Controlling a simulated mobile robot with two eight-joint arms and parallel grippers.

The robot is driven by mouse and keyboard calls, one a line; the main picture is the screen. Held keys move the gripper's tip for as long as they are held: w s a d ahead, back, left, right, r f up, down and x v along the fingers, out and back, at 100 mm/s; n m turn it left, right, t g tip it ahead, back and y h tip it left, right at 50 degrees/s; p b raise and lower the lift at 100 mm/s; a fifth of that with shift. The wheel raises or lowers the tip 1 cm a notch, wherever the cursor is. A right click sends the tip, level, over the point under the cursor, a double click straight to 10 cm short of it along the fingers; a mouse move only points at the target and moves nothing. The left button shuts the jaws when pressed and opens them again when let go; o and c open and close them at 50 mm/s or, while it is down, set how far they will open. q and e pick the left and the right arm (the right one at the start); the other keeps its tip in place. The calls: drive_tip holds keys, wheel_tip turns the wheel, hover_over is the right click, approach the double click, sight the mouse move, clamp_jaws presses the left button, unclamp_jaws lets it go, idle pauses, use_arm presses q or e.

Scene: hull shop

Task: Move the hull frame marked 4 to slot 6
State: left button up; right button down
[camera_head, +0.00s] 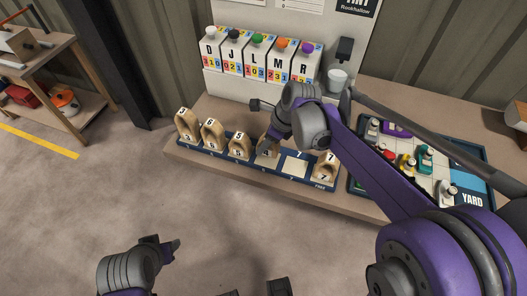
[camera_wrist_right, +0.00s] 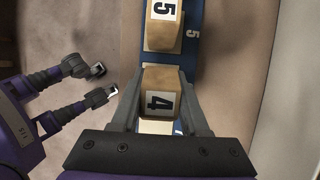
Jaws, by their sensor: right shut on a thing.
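The hull frame marked 4 (camera_head: 265,154) is a wooden arch in the row on the dark blue rack (camera_head: 216,154). My right gripper (camera_head: 270,138) is shut on it from above. The wrist view shows the 4 frame (camera_wrist_right: 160,95) between the two fingers (camera_wrist_right: 160,105). I cannot tell whether it is lifted off the rack. A bare pale slot (camera_head: 295,165) lies just right of it; most slot numbers are too small to read, so I cannot pick out slot 6. My left gripper (camera_wrist_right: 104,80) is empty with its fingers apart, away from the rack.
Frames marked 6 (camera_head: 211,133) and 5 (camera_head: 240,145) stand left of the 4 frame, with another (camera_head: 186,124) at the far left end. A frame marked 7 (camera_head: 326,166) stands at the right end. A yard tray (camera_head: 472,200) with several small items lies further right. Lettered bins (camera_head: 258,55) stand behind.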

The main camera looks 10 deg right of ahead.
sight(278, 146)
drive_tip(key=shift+f, duration=2.05)
drive_tip(key=shift+f, duration=0.1)
drive_tip(key=shift+c, duration=2)
unclamp_jaws()
drive_tip(key=shift+b, duration=0.3)
drive_tip(key=p+v, duration=0.1)
drive_tip(key=v, duration=1)
drive_tip(key=shift+r, duration=0.3)
drive_tip(key=s+f+n+t+h, duration=0.1)
drive_tip(key=s+f+n, duration=0.2)
drive_tip(key=s+n, duration=0.3)
drive_tip(key=s+f+n+t+h, duration=0.1)
drive_tip(key=s+f+n, duration=0.2)
drive_tip(key=s+n, duration=0.4)
drive_tip(key=s+d+f+n+h, duration=0.1)
drive_tip(key=s+f+n, duration=0.1)
drive_tip(key=s+n, duration=0.4)
drive_tip(key=n, duration=0.5)
drive_tip(key=shift+s+f+n+t+h, duration=0.25)
drive_tip(key=shift+f+n+t+h, duration=0.05)
drive_tip(key=shift+f+n+t, duration=0.1)
